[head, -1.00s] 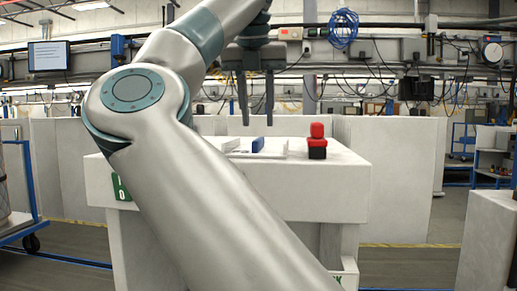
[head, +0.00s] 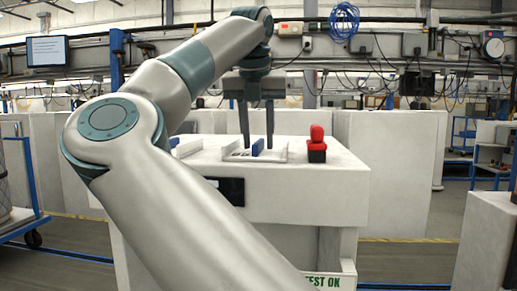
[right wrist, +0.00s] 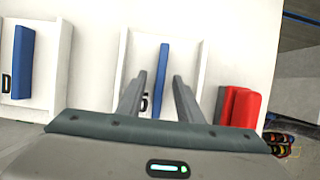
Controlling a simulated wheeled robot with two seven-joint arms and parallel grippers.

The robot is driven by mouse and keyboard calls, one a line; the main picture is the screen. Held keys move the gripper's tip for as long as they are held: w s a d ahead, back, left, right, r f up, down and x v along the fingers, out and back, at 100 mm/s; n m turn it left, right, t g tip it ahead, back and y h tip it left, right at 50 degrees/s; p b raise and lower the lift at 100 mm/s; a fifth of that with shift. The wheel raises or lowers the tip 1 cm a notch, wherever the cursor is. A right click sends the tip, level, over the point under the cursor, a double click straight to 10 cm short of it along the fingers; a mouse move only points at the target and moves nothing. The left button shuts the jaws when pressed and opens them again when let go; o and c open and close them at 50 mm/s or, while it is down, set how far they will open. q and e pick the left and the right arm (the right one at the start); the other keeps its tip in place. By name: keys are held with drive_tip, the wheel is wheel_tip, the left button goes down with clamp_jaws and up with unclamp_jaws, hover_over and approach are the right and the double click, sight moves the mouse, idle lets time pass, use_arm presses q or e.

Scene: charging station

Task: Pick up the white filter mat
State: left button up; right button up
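My right gripper (head: 257,147) is open and empty, with its fingers pointing down at a white tray (head: 282,155) on the white station. A blue upright bar (head: 257,148) stands in this tray. In the right wrist view the open fingers (right wrist: 160,76) appear on either side of the blue bar (right wrist: 162,65), above or beside it; I cannot tell the exact height. No separate white filter mat can be told apart from the white tray (right wrist: 190,50) and white top. My left gripper is not in view.
A second tray (right wrist: 55,60) with a blue bar (right wrist: 22,62) stands to the left. White partitions (head: 390,170) stand behind.

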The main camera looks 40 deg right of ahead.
idle(0.3)
clamp_jaws()
drive_tip(key=shift+r, duration=0.15)
drive_tip(key=shift+r, duration=0.45)
wheel_tip(320, 180, up, 9)
drive_tip(key=b, duration=0.1)
wheel_tip(320, 180, up, 6)
drive_tip(key=r+p, duration=0.1)
drive_tip(key=p, duration=0.1)
hover_over(258, 141)
drive_tip(key=shift+s+a+r+p, duration=0.2)
drive_tip(key=shift+s+r+p, duration=0.05)
drive_tip(key=shift+r+p, duration=0.25)
drive_tip(key=shift+f, duration=0.2)
